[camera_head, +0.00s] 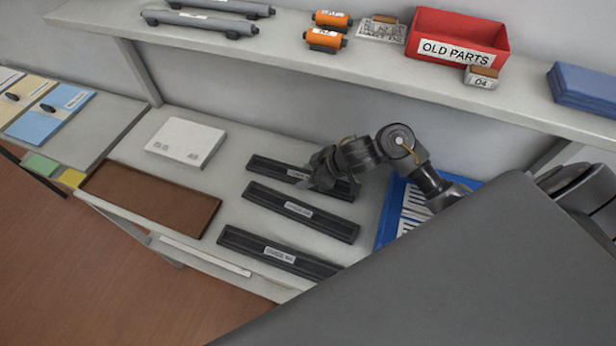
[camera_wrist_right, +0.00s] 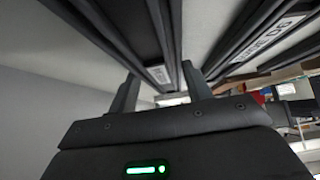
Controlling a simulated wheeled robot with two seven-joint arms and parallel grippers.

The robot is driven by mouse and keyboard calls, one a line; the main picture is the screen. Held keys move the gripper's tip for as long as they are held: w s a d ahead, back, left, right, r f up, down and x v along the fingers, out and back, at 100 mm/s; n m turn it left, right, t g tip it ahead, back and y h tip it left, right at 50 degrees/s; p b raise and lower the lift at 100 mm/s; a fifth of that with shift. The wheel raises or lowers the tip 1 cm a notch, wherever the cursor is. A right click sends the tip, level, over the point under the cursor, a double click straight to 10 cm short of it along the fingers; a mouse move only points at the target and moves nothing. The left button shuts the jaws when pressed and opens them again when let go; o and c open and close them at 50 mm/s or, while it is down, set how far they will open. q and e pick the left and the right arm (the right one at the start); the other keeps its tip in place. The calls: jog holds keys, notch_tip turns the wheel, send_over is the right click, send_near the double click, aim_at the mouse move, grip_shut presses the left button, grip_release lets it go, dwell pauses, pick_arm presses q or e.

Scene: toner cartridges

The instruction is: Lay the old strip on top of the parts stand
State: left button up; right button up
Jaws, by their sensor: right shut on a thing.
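Three long black strips with white labels lie on the light bench: a rear one (camera_head: 268,165), a middle one (camera_head: 270,198) and a front one (camera_head: 240,240). My right gripper (camera_head: 314,178) is down at the rear strip, by its label, and is shut on it; the arm hides part of that strip. In the right wrist view a labelled black strip (camera_wrist_right: 160,74) shows between the fingers. I cannot read which strip is the old one. A low white block (camera_head: 187,142), possibly the parts stand, is at the left with a bare top. My left gripper is not in view.
A brown mat (camera_head: 150,198) lies at the bench's front left. A blue tray (camera_head: 393,207) with white sheets is right of the strips. The shelf (camera_head: 270,48) above holds grey rollers (camera_head: 200,22), orange cartridges (camera_head: 325,40) and a red OLD PARTS bin (camera_head: 455,28).

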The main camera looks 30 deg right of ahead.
jog(key=shift+f, duration=0.1)
jog(key=o, duration=1.1)
jog(key=shift+r, duration=0.3)
jog(key=p+v, duration=0.2)
jog(key=v, duration=0.9)
jog(key=shift+s+d+p, duration=0.25)
jog(key=shift+s+p, duration=0.1)
jog(key=shift+s, duration=0.05)
jog(key=shift+r, duration=0.1)
